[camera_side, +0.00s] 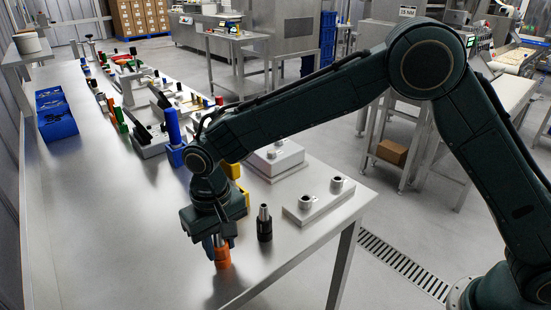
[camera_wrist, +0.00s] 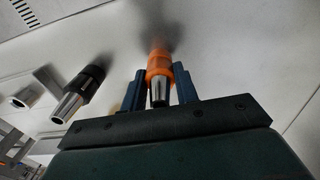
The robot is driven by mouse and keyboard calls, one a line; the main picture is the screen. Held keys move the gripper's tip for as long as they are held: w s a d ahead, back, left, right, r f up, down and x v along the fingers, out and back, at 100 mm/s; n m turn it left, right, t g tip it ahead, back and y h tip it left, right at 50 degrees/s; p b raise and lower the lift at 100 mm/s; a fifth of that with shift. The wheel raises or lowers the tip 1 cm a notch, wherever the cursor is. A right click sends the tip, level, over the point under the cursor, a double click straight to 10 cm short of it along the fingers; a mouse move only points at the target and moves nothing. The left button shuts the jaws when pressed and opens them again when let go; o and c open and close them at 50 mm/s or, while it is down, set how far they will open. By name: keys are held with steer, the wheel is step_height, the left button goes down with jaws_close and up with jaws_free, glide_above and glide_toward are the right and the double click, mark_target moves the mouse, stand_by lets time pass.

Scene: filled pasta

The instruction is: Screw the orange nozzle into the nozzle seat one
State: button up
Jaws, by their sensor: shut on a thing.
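The orange nozzle (camera_side: 222,258) is upright below my wrist in the side view, at the near part of the steel table. It also shows in the wrist view (camera_wrist: 159,67), with its metal tip toward the gripper body. My gripper (camera_side: 217,244) is shut on it, with one blue finger on each side. Whether the nozzle's base touches the table is unclear. A pale block (camera_side: 318,206) to the right carries two metal seats, a nearer one (camera_side: 305,202) and a farther one (camera_side: 336,184). No marking tells which is seat one. Both look empty.
A black nozzle (camera_side: 264,226) stands upright between my gripper and the seat block. Another pale block (camera_side: 276,160) lies behind. Yellow and blue items stand close behind my wrist. The table is clear at left; its edge runs along the front right.

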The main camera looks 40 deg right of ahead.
steer(key=shift+r, duration=1.05)
stand_by(1.1)
steer(key=shift+r, duration=0.7)
steer(key=shift+r, duration=0.7)
steer(key=shift+r, duration=0.35)
steer(key=shift+r, duration=0.3)
